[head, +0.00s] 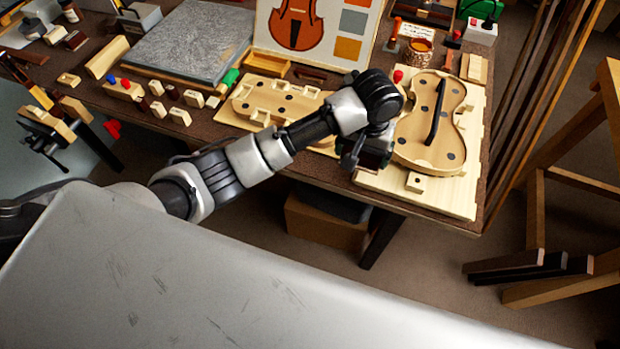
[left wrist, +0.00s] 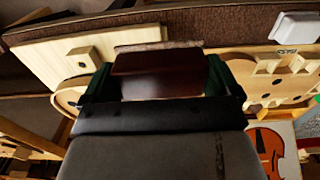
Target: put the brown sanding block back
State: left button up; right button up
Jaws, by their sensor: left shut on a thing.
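My left gripper (head: 366,154) is over the front of the bench, between the two violin forms, in the head view. In the left wrist view my left gripper (left wrist: 160,84) is shut on the brown sanding block (left wrist: 158,76), a dark reddish-brown block with a paler strip along its far edge. A dark green finger shows at each side of it. The block cannot be made out in the head view, where the wrist hides it. My right gripper is not in view.
A violin form with a black bar (head: 433,125) lies on a pale board (head: 452,192) at right. Another pale form (head: 262,105) lies left of the wrist. Behind are a grey slab (head: 190,42), a small wooden tray (head: 267,64) and a violin picture board (head: 338,44). Small blocks line the front left.

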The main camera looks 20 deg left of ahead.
pick_arm(q)
jog(key=w+a+f, duration=0.1)
jog(key=a+f, duration=0.2)
jog(key=a, duration=0.2)
jog(key=p, duration=0.1)
send_over(315, 166)
jog(key=d, duration=0.1)
notch_tip(315, 166, down, 3)
jog(key=shift+f, duration=0.1)
jog(key=shift+a+f, duration=0.35)
jog(key=shift+a, duration=0.1)
notch_tip(315, 166, down, 4)
jog(key=shift+r, duration=0.1)
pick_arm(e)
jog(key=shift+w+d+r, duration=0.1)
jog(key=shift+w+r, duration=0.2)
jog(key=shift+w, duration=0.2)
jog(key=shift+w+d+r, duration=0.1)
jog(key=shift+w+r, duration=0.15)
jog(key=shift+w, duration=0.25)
pick_arm(q)
jog(key=shift+f, duration=0.2)
jog(key=o, duration=0.6)
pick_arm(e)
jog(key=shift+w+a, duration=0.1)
